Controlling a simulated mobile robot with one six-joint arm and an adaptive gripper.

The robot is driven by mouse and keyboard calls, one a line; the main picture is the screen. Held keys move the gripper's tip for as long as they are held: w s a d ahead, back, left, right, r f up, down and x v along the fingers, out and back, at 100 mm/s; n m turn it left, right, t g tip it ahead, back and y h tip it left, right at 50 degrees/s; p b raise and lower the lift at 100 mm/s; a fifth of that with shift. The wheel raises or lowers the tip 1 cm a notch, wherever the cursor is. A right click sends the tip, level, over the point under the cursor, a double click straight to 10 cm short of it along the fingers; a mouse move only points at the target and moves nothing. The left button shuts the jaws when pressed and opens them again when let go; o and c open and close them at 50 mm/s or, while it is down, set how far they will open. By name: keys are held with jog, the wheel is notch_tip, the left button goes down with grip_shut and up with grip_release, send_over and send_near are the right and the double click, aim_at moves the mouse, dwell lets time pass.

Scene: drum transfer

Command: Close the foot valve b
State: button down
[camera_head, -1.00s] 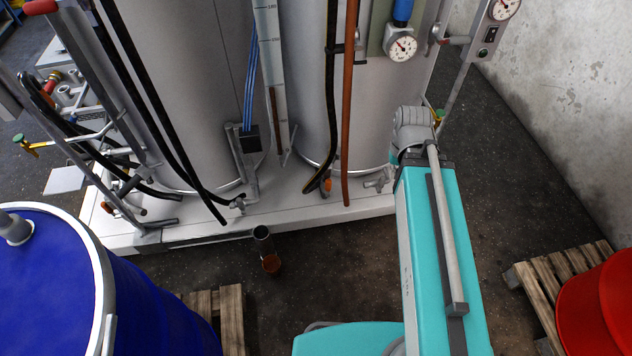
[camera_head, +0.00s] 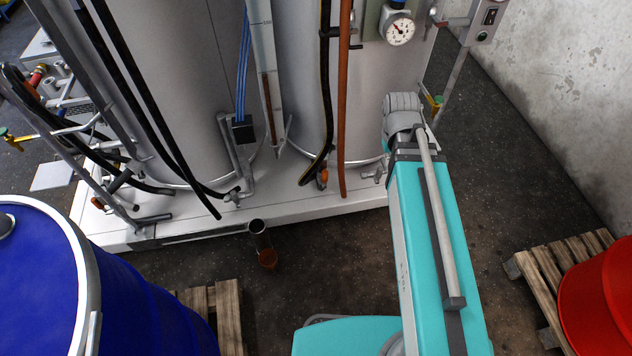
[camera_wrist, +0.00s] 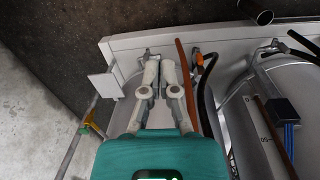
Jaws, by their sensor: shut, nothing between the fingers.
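My gripper (camera_wrist: 160,68) is shut and empty in the wrist view, its fingers together and pointing toward the base ledge of the tank stand. A small grey foot valve (camera_wrist: 148,53) lies just beyond the fingertips, partly hidden by them; I cannot tell whether they touch. The same valve shows in the head view (camera_head: 374,173) at the foot of the right tank, beside my arm. A second grey foot valve (camera_head: 236,195) sits at the foot of the left tank and in the wrist view (camera_wrist: 270,48). No label shows which is b. My fingers are hidden in the head view.
A rust-brown pipe (camera_head: 343,120) and a black hose (camera_head: 326,90) hang left of the right tank's valve. A blue drum (camera_head: 150,310) stands at left, a red drum (camera_head: 595,295) on a pallet at right. A concrete wall (camera_head: 570,90) bounds the right side.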

jog(key=w+a+f+n+h+b, duration=0.1)
jog(key=w+a+f+n+b, duration=0.3)
jog(key=f+b, duration=0.3)
jog(key=w+a+f+n+t+h+b, duration=0.1)
jog(key=w+a+f+n+h+b, duration=0.15)
jog(key=w+a+f+b, duration=0.35)
jog(key=w+a+f+n+h+b, duration=0.1)
jog(key=w+a+f+n+b, duration=0.15)
jog(key=f+n+b, duration=0.45)
jog(key=w+a+f+n+t+h+b, duration=0.1)
jog(key=w+a+f+n+b, duration=0.2)
jog(key=a+f+b, duration=0.5)
jog(key=w+a+f+n+t+h+b, duration=0.1)
jog(key=w+a+f+n+t+b, duration=0.1)
jog(key=a+f+n+b, duration=0.3)
jog(key=shift+w+a+f+h+b, duration=0.5)
jog(key=shift+a+f+b, duration=1.25)
jog(key=shift+a+b, duration=1.65)
jog(key=shift+w+d+f+b, duration=0.1)
jog(key=shift+w+d+b, duration=0.1)
jog(key=shift+d+b, duration=0.25)
jog(key=b, duration=0.7)
send_near(325, 179)
notch_tip(325, 179, down, 5)
jog(key=w+d, duration=0.3)
jog(key=shift+f, duration=0.2)
